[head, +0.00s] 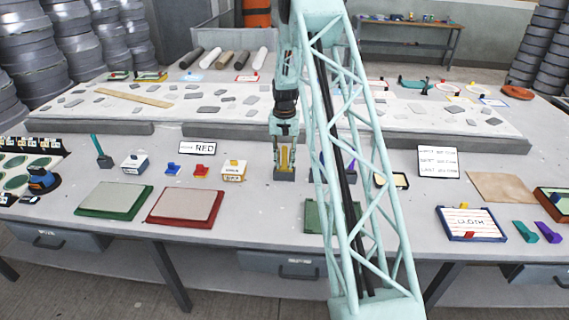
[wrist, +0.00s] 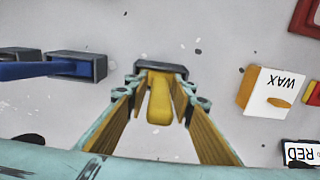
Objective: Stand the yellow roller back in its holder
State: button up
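The yellow roller (wrist: 159,105) stands with its lower end in a dark grey holder (wrist: 161,68) in the wrist view. My gripper (wrist: 160,88) is open, with one finger on each side of the roller. A gap shows between the roller and each finger pad. In the head view my gripper (head: 284,158) points down right above the grey holder (head: 284,174), near the middle of the table. There the fingers largely hide the roller. How deep the roller sits in the holder cannot be told.
A blue roller (wrist: 25,71) in its own grey holder (wrist: 85,66) stands to the left in the wrist view. The WAX box (wrist: 268,92) is to the right. In the head view my lattice arm hides table parts. Green (head: 114,199) and red (head: 186,205) trays lie front left.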

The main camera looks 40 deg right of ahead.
aim_at(285, 146)
jog(key=shift+o, duration=1.1)
jog(key=shift+r, duration=0.1)
jog(key=shift+r, duration=5.9)
